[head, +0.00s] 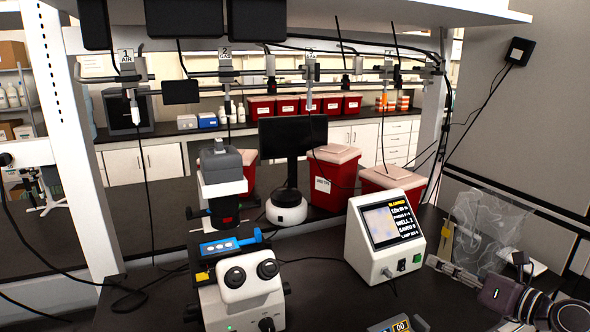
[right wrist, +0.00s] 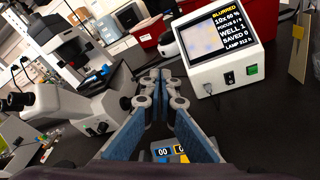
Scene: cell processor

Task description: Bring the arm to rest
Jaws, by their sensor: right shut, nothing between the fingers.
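My right gripper (head: 434,262) is at the lower right of the head view, above the dark bench and to the right of the white screen unit (head: 386,236). Its arm comes in from the lower right corner. In the right wrist view the right gripper (right wrist: 158,76) has its blue-padded fingers together at the tips, with nothing between them. In that view the screen unit (right wrist: 217,72) is ahead and to the right. My left gripper is not in view.
A white microscope (head: 240,295) stands at front left. A small device with a number display (head: 390,325) is at the bottom edge. A clear plastic bag (head: 490,232) lies behind my right gripper. Red bins (head: 333,185) stand behind the screen unit. Cables cross the bench.

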